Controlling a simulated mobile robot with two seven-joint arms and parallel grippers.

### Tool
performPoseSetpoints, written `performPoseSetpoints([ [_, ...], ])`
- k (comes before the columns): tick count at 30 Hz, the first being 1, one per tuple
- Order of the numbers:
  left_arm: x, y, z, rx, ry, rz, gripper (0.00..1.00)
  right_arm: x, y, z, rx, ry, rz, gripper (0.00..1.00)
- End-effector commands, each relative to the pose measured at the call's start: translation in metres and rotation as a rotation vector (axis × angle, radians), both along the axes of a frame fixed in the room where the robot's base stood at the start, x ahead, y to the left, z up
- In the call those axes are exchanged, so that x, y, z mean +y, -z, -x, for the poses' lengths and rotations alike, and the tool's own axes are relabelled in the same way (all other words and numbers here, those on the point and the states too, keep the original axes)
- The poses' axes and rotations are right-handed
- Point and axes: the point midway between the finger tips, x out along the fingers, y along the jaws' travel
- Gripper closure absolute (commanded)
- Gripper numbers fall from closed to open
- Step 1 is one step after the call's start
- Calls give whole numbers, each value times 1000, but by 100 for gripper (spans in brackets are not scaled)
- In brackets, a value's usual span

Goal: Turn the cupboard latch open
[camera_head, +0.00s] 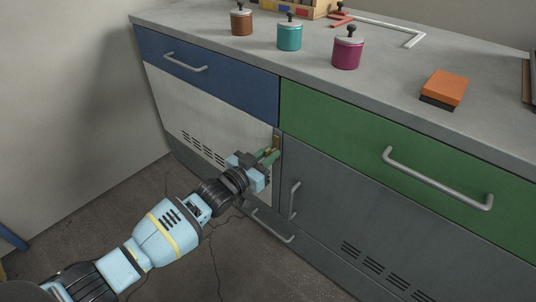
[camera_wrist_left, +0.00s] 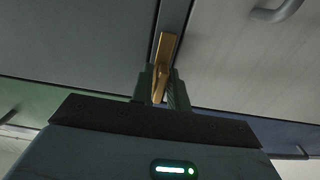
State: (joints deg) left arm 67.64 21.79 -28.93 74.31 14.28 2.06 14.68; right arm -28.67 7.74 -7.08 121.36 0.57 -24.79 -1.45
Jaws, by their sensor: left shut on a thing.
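The brass latch (camera_head: 276,141) sits by the upper right edge of the pale cupboard door (camera_head: 190,110), close to the seam with the grey door (camera_head: 390,225). In the left wrist view the latch's plate (camera_wrist_left: 168,46) and lever (camera_wrist_left: 158,86) show, the lever slanting slightly from the plate. My left gripper (camera_head: 268,157) is at the latch, with its green fingers shut on the lever. The same gripper (camera_wrist_left: 160,90) shows one finger on each side of the lever. In the head view the fingers and wrist hide part of the latch. My right gripper is not in view.
The blue drawer (camera_head: 205,72) and green drawer (camera_head: 400,160) have protruding bar handles. A vertical handle (camera_head: 293,200) is on the grey door, and a low bar handle (camera_head: 270,226) is near my wrist.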

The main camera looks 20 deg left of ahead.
Motion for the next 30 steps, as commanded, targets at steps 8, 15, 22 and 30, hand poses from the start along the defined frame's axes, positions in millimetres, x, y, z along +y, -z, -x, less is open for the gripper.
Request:
performPoseSetpoints([
  [8,0,1,0,0,0,-2,69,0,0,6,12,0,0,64],
  [15,1,0,4,1,0,-1,69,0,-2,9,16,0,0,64],
  [22,12,-2,31,1,0,-3,69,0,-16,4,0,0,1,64],
  [30,24,-1,64,0,-1,-2,69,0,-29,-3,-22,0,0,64],
])
